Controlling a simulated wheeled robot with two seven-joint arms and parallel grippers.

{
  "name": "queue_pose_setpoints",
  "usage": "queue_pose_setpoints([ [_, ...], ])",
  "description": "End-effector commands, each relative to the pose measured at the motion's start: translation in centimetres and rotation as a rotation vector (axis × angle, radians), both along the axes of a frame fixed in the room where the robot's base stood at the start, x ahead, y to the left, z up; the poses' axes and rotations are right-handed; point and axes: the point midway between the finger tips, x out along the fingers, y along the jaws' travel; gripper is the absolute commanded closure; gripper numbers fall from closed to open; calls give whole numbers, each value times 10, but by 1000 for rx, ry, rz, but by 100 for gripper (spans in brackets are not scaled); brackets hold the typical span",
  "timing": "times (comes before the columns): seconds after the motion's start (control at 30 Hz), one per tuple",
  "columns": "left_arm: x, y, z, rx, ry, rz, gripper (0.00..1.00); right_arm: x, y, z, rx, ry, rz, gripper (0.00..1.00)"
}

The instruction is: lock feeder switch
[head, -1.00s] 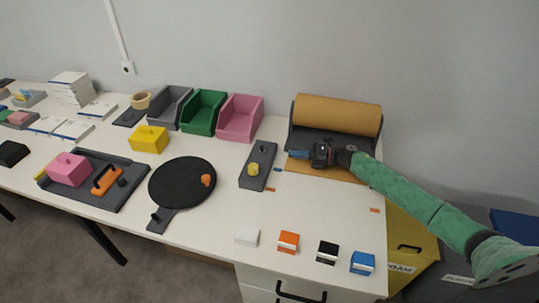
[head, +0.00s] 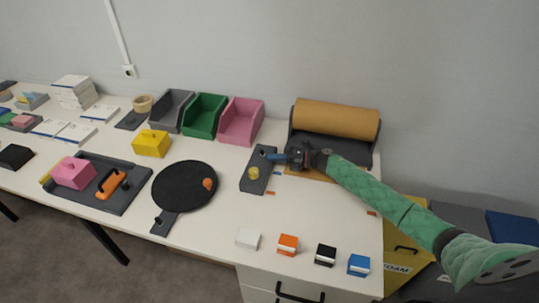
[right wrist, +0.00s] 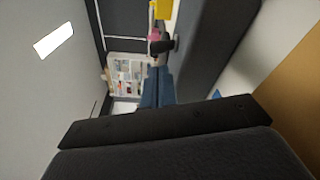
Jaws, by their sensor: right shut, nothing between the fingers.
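The feeder switch appears to be the dark grey box (head: 259,184) on the white table, with a yellow knob (head: 254,173) at its near end. A small dark lever at its far end shows only in part beside my fingertips. My right gripper (head: 268,156) reaches in from the right, its blue fingers shut and empty at that far end. Whether they touch the lever I cannot tell. In the right wrist view the blue fingers (right wrist: 157,88) lie together, with a short dark lever (right wrist: 162,47) just past their tips. My left gripper is not in view.
A brown paper roll (head: 335,118) on a dark stand is behind my right arm. Pink (head: 241,122), green (head: 204,116) and grey bins stand at the back. A round black pan (head: 184,186) lies left of the box. Small blocks line the front edge.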

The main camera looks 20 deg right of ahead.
Motion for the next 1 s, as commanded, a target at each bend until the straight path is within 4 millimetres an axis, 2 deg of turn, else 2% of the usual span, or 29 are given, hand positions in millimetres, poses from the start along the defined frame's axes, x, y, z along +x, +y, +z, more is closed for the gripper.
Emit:
queue_pose_setpoints([
  [0.1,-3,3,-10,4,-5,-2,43,5,10,2,2,0,0,100],
  [0.3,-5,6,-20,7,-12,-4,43,9,17,-1,0,1,0,100],
  [1.0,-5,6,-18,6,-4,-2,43,10,18,0,30,45,1,100],
])
